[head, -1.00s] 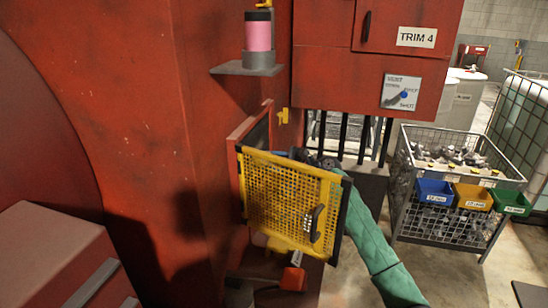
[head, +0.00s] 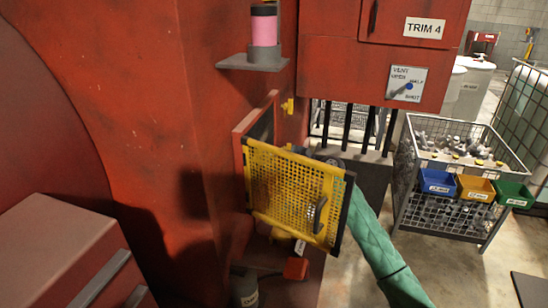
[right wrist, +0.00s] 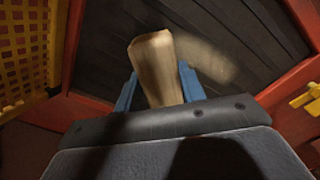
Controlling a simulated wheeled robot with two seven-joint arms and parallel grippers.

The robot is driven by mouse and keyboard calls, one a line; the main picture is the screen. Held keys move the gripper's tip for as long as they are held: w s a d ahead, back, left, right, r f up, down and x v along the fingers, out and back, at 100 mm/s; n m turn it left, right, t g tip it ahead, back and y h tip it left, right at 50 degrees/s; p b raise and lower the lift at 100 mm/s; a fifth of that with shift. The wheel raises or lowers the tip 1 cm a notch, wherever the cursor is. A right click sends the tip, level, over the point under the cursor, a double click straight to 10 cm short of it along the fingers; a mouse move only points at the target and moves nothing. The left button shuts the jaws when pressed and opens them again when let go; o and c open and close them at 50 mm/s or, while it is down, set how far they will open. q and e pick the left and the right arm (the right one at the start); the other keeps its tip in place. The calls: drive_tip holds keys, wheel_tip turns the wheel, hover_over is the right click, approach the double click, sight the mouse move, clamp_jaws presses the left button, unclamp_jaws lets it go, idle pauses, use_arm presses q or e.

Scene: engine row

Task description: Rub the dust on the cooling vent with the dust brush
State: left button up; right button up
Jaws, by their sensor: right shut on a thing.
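The cooling vent is a dark slatted panel in a red frame. It fills the upper part of the right wrist view (right wrist: 100,45) and shows edge-on in the head view (head: 263,127). A pale tan smear of dust (right wrist: 208,60) lies across its slats. My right gripper (right wrist: 155,88) has blue fingers shut on the dust brush (right wrist: 157,60), whose wooden part points toward the vent. The bristles are hidden, so I cannot tell whether they touch the slats. In the head view my green-sleeved right arm reaches behind the yellow guard. My left gripper is not in view.
An open yellow mesh guard (head: 292,190) with a dark handle stands in front of the vent. A yellow latch (head: 288,106) is beside the frame. A shelf (head: 252,63) holds a pink canister (head: 264,28). A wire crate (head: 462,165) and coloured bins stand at the right.

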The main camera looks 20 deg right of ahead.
drive_tip(key=shift+s+a+p, duration=0.5)
drive_tip(key=shift+s+a, duration=0.05)
drive_tip(key=shift+s, duration=0.2)
drive_tip(key=shift+s+a+p, duration=0.45)
drive_tip(key=shift+s+a, duration=0.1)
drive_tip(key=shift+s, duration=0.15)
drive_tip(key=shift+r+p, duration=0.65)
drive_tip(key=shift+r, duration=0.2)
drive_tip(key=shift+w, duration=0.1)
